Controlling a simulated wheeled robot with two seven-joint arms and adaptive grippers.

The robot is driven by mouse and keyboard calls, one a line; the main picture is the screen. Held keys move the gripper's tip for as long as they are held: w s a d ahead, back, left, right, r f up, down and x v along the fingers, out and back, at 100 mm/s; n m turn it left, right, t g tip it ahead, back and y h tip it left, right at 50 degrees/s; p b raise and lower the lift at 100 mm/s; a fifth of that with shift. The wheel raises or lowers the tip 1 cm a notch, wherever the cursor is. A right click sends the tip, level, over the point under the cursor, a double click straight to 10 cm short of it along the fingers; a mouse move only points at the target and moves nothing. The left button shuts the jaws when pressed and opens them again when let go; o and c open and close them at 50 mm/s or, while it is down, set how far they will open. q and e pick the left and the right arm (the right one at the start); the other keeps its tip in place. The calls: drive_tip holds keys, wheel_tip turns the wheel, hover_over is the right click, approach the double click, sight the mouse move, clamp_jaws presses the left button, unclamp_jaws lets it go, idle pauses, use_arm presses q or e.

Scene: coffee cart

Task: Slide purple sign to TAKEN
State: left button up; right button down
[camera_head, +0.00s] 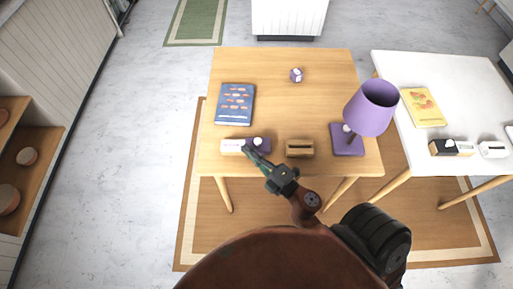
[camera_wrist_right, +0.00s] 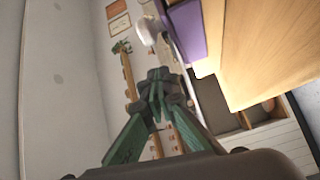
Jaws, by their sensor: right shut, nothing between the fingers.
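The purple sign (camera_head: 262,142) lies near the front edge of the wooden table. It has a purple part and a white knob at its right end, and a pale panel with small, unreadable lettering at its left. My right gripper (camera_head: 248,153) is shut and empty, with its fingertips at the sign's front side, just below and left of the knob. In the right wrist view the closed fingertips (camera_wrist_right: 158,76) are near the white knob (camera_wrist_right: 147,31) and the purple sign body (camera_wrist_right: 187,27). I cannot tell whether they touch. My left gripper is out of view.
A slotted wooden block (camera_head: 299,148) stands right of the sign. A purple lamp (camera_head: 371,107) is at the table's right. A blue book (camera_head: 235,104) and a purple die (camera_head: 296,75) lie behind. Another sign (camera_head: 451,147) is on the white table (camera_head: 460,85).

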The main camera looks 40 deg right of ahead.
drive_tip(key=shift+s+a, duration=0.15)
drive_tip(key=shift+a, duration=0.2)
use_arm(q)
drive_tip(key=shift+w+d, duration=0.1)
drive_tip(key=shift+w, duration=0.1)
use_arm(e)
drive_tip(key=s+d, duration=0.1)
drive_tip(key=s, duration=0.8)
drive_tip(key=shift+s+f, duration=0.25)
